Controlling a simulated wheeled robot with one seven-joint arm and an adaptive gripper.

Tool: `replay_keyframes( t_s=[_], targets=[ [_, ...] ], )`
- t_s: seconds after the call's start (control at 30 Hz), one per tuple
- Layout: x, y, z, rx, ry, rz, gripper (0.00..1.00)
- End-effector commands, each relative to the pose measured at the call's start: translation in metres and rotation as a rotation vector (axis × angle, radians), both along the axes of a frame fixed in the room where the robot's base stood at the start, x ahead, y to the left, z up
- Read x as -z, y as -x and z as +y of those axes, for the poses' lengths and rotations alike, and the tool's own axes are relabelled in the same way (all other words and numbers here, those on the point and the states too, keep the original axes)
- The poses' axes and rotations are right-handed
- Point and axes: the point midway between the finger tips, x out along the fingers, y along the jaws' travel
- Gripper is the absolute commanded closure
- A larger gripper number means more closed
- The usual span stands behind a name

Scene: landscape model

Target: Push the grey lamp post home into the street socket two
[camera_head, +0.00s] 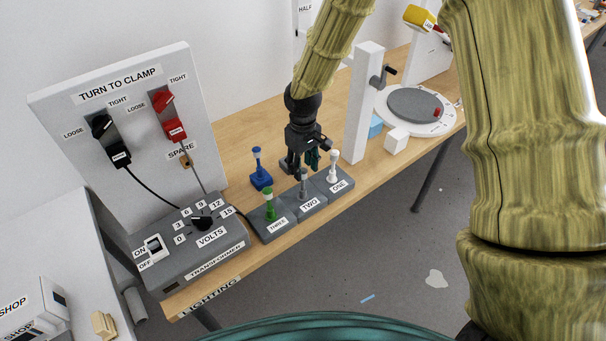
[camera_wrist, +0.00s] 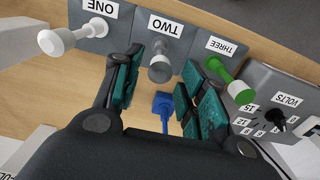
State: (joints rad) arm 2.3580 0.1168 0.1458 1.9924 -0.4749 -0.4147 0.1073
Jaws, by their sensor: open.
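The grey lamp post (camera_head: 303,184) stands at the grey block marked TWO (camera_head: 318,205). In the wrist view the post (camera_wrist: 160,68) shows its round end toward me, between the spread fingers. I cannot tell how deep it sits. My gripper (camera_head: 306,162) is open above and behind the block in the head view. In the wrist view the gripper's (camera_wrist: 165,70) green-padded fingers stand on both sides of the post, with gaps showing. The socket opening is hidden.
A white post (camera_head: 334,166) stands at block ONE, and a green post (camera_head: 268,205) at block THREE. A blue post (camera_head: 259,170) stands behind them. The transformer (camera_head: 200,245) is at left. A white upright (camera_head: 362,105) rises at right.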

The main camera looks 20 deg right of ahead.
Motion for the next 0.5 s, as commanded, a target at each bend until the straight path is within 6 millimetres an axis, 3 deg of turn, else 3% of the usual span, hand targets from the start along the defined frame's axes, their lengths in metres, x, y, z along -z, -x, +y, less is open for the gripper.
replay_keyframes(
  t_s=[0.2,0.5],
  targets=[
    [-0.019,0.0,0.0,0.001,0.0,-0.001,0.59],
    [-0.023,0.0,0.0,0.0,-0.001,0.0,0.59]
  ],
)
